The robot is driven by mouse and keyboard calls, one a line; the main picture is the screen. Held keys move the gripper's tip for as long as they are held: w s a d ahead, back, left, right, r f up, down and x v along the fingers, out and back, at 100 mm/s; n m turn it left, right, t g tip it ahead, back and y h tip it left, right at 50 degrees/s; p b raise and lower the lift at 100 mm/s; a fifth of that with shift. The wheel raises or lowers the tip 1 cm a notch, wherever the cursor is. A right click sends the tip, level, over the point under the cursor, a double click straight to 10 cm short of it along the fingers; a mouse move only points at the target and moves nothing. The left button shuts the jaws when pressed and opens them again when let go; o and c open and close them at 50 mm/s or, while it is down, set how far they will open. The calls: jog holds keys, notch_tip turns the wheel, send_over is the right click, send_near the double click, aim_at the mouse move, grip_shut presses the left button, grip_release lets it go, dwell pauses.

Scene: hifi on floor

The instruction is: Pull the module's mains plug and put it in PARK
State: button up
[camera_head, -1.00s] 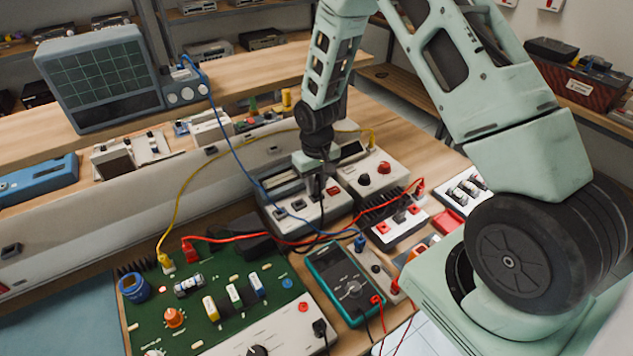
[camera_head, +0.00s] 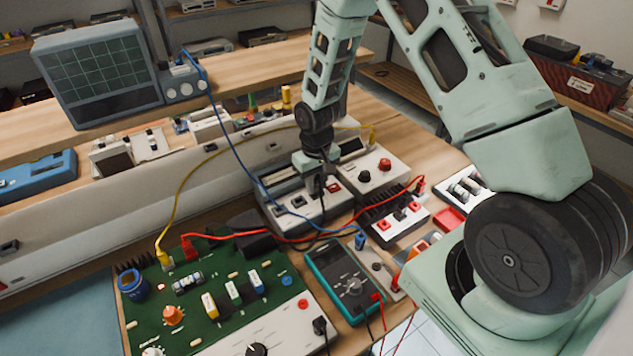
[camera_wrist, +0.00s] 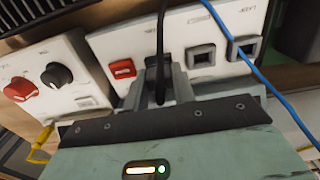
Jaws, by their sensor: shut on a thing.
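My gripper (camera_head: 318,188) points down over the white socket box (camera_head: 335,208) at the middle of the bench. In the wrist view my gripper (camera_wrist: 160,92) is shut on the black mains plug (camera_wrist: 159,94), whose black cable (camera_wrist: 160,35) runs up out of the picture. The fingers hide much of the plug, and I cannot tell whether its pins are in the box. Beside it are a red switch (camera_wrist: 122,68) and two grey-rimmed sockets (camera_wrist: 201,58) that look empty. The labels are not readable. The green module board (camera_head: 195,270) lies at lower left.
A blue lead (camera_wrist: 232,45) crosses the box close to the sockets. Red and yellow leads loop over the bench. A teal multimeter (camera_head: 345,280), a white unit with a red knob (camera_head: 375,175) and a black-finned unit (camera_head: 400,215) crowd the box.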

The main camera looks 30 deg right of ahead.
dwell(0.4)
jog(key=o, duration=1)
notch_tip(320, 180, up, 22)
jog(key=shift+r+p, duration=0.15)
jog(key=shift+p, duration=0.6)
